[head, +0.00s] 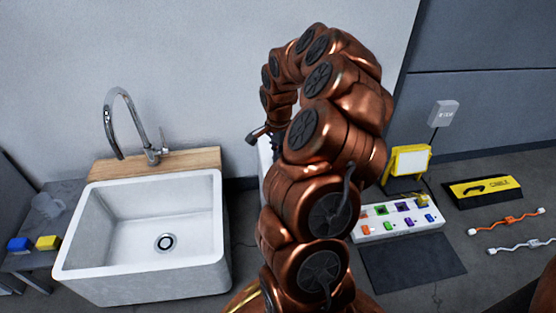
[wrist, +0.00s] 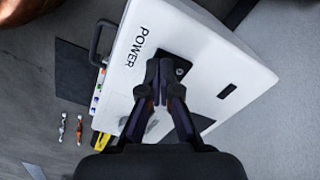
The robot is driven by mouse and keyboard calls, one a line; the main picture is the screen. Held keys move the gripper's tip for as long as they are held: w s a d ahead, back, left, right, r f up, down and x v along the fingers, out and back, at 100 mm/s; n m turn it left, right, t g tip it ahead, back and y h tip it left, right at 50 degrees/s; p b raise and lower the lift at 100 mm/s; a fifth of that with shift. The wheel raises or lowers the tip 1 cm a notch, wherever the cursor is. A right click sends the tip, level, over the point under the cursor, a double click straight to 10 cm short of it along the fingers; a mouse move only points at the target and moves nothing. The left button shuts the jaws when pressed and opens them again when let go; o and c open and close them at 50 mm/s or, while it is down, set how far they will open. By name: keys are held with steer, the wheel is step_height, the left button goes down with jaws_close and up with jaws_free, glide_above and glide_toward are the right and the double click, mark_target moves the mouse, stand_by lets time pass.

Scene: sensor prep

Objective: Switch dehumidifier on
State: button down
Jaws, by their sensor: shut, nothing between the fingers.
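The dehumidifier (wrist: 215,70) is a white box seen in the wrist view, with the black word POWER on its panel and a dark grey switch (wrist: 183,67) beside the word. A dark slot (wrist: 227,91) lies farther right. My gripper (wrist: 159,72) is shut and empty, its fingertips over the panel between the word and the switch, partly covering the switch's left side. I cannot tell whether the tips touch the panel. In the head view my arm hides most of the dehumidifier; a white sliver (head: 265,156) shows below my gripper (head: 253,137).
A white sink (head: 90,255) with a tall faucet (head: 113,128) stands at left. At right are a white power strip (head: 366,231), a yellow-framed panel (head: 408,160), a yellow-black cable box (head: 486,188) and loose cables (head: 506,221). A grey handle (wrist: 97,42) sticks out beside the dehumidifier.

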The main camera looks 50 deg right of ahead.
steer(key=shift+f, duration=0.45)
steer(key=shift+r, duration=0.15)
steer(key=shift+r+p, duration=1.05)
steer(key=shift+r, duration=2.35)
